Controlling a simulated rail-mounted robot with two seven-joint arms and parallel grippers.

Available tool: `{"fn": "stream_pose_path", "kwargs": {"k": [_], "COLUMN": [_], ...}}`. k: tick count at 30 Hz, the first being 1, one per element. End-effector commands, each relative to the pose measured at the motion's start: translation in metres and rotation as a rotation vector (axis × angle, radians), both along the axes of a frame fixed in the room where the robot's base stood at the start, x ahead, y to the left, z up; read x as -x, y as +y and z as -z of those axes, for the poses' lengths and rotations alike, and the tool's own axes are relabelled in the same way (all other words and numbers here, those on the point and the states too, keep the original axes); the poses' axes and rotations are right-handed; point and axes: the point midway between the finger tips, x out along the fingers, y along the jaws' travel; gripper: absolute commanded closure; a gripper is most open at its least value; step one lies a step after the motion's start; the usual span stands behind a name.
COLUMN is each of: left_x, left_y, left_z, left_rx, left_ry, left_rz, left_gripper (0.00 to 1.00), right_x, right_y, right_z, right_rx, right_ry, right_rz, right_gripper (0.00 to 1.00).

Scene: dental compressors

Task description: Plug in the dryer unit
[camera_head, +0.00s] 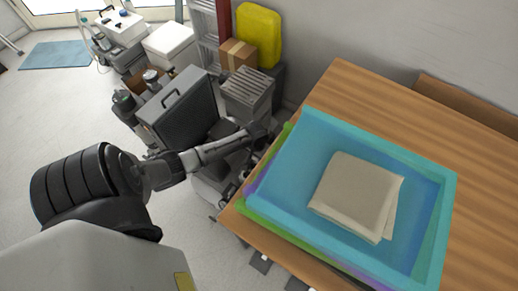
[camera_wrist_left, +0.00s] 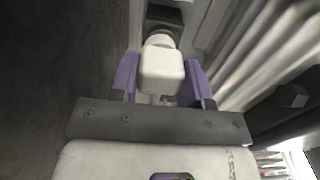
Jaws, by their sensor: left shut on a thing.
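In the left wrist view, my left gripper (camera_wrist_left: 161,75) has its two purple fingers on either side of a white block-shaped plug (camera_wrist_left: 160,68), shut on it. A rounded end of the plug points away toward a dark-grey part (camera_wrist_left: 165,16); I cannot tell whether they touch. In the head view, my left arm reaches from the left to the gap between the equipment and the table, and its gripper (camera_head: 258,134) is small and partly hidden there. A light-grey ribbed unit (camera_head: 247,90) stands just beyond it; I cannot tell whether it is the dryer. My right gripper is out of view.
A wooden table (camera_head: 365,95) stands close on the right, holding a blue tray (camera_head: 447,200) with a folded beige cloth (camera_head: 355,195). A large grey case (camera_head: 185,108) stands left of the gripper. A yellow container (camera_head: 258,35) and cardboard box (camera_head: 237,55) are behind. Open floor lies left.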

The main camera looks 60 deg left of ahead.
Motion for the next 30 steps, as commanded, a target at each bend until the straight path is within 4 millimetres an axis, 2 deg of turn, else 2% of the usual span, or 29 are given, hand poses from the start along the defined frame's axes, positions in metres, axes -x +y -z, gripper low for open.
{"fn": "stream_pose_path", "kwargs": {"k": [1, 3, 9, 14, 22, 30], "left_x": [0.009, 0.02, 0.043, 0.054, 0.056, 0.057], "left_y": [-0.008, -0.018, -0.039, -0.049, -0.034, -0.021], "left_z": [-0.014, -0.021, -0.038, -0.045, -0.027, -0.012], "left_rx": [0.001, 0.0, 0.0, 0.0, 0.0, -0.001], "left_ry": [0.0, 0.001, 0.001, 0.001, 0.001, 0.0], "left_rz": [0.003, 0.003, 0.001, 0.001, 0.008, 0.0], "left_gripper": [0.81, 0.81, 0.81, 0.81, 0.81, 0.81], "right_x": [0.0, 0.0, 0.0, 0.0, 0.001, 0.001], "right_y": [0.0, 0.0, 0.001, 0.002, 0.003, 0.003], "right_z": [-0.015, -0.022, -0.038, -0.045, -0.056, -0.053], "right_rx": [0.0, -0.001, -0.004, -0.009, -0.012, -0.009], "right_ry": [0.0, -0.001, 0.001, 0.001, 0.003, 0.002], "right_rz": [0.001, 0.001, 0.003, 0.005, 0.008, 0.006], "right_gripper": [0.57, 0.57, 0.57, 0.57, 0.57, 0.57]}}
